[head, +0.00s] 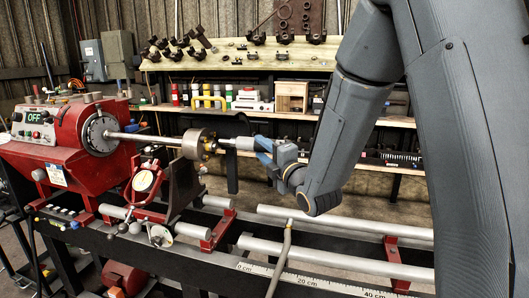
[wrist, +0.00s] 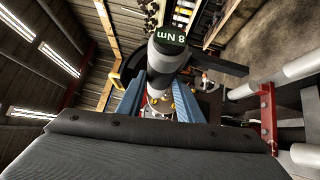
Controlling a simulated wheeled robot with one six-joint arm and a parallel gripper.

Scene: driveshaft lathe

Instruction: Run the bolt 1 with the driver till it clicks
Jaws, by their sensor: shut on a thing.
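My gripper (head: 264,147) is shut on the driver (head: 240,143), a grey and black tool held level with its tip pointing left. In the wrist view the driver (wrist: 166,62) stands between the two blue fingers of my gripper (wrist: 158,98), and its end display reads 8 Nm. The driver's tip is at or very near the face of the round metal flange (head: 192,143) on the shaft. Small yellowish bolt heads (head: 213,146) show at the flange face. I cannot tell which is bolt 1, or whether the tip is seated on it.
The red lathe headstock (head: 92,128), its panel reading OFF, carries the shaft (head: 145,138) at left. Long grey rails (head: 330,225) run right. Behind are a wooden shelf (head: 240,62) of dark parts and a lower shelf.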

